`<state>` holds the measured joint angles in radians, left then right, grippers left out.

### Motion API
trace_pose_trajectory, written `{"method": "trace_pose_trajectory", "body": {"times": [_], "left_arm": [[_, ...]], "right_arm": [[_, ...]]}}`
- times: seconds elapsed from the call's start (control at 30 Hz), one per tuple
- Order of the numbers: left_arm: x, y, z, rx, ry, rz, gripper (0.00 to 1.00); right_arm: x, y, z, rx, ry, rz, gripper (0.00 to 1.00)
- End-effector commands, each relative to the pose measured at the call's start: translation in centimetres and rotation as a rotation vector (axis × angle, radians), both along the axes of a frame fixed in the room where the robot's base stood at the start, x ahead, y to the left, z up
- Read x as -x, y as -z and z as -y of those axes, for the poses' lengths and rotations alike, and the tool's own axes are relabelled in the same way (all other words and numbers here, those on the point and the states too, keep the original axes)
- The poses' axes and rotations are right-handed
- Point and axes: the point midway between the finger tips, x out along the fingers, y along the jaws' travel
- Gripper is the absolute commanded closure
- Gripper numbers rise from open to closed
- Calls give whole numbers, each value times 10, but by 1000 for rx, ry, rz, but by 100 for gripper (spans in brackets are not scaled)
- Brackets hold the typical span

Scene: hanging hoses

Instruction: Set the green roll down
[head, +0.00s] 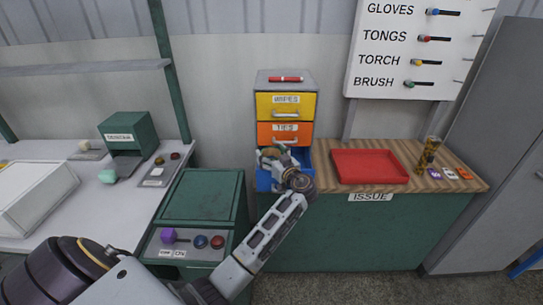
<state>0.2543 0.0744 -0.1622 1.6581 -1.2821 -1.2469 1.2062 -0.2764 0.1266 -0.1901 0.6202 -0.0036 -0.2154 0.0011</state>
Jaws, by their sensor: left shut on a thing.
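My left gripper (268,156) is at the open blue drawer (262,182), the lowest of the small drawer unit. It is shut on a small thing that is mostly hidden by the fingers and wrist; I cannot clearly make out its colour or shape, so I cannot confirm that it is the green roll. Whether it touches the drawer cannot be told. A pale green lump (107,176) lies on the left table in front of the green box. My right gripper is out of view.
Above the blue drawer are shut orange (270,139) and yellow (267,113) drawers, with a red object (286,79) on top. A red tray (370,167) sits empty on the wooden counter (325,182). An amber jar (428,154) stands right of it. A green cabinet (203,195) stands left.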

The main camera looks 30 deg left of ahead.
Motion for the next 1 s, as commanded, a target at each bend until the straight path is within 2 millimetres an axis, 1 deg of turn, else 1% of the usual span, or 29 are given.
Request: {"method": "trace_pose_trajectory", "body": {"times": [0.43,0.47,0.6,0.77,1.0], "left_arm": [[0,2,0,-1,0,1,48],[0,3,0,0,0,0,19],[0,3,0,0,0,0,1],[0,3,0,0,0,0,0],[0,3,0,0,0,0,0]], "right_arm": [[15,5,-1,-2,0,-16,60],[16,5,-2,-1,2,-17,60],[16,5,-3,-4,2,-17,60],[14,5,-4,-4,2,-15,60],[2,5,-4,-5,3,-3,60]]}}
